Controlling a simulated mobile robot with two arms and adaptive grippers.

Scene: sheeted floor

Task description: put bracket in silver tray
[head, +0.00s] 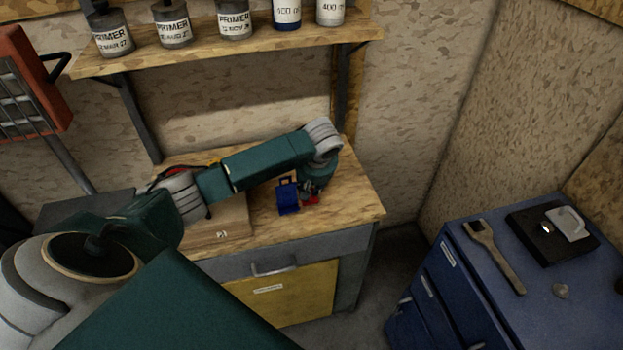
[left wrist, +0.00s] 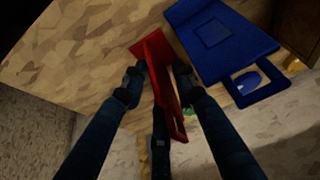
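A red bracket (left wrist: 160,70) with a flat foot and an upright plate is at the edge of the wooden bench top. It also shows as a small red patch in the head view (head: 312,199). My left gripper (left wrist: 160,83) has its fingers on either side of the upright plate, close to it. I cannot tell whether both fingers touch it. In the head view the left gripper (head: 313,190) is low over the bench, partly hidden by its own wrist. No silver tray is clearly seen. My right gripper is in no view.
A blue object (head: 288,198) stands right beside the left gripper; it also shows in the left wrist view (left wrist: 220,40). A shelf of cans (head: 235,35) hangs above. A blue cabinet (head: 460,285) at right bears a wrench (head: 496,258) and a black case (head: 535,235) with a small grey piece.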

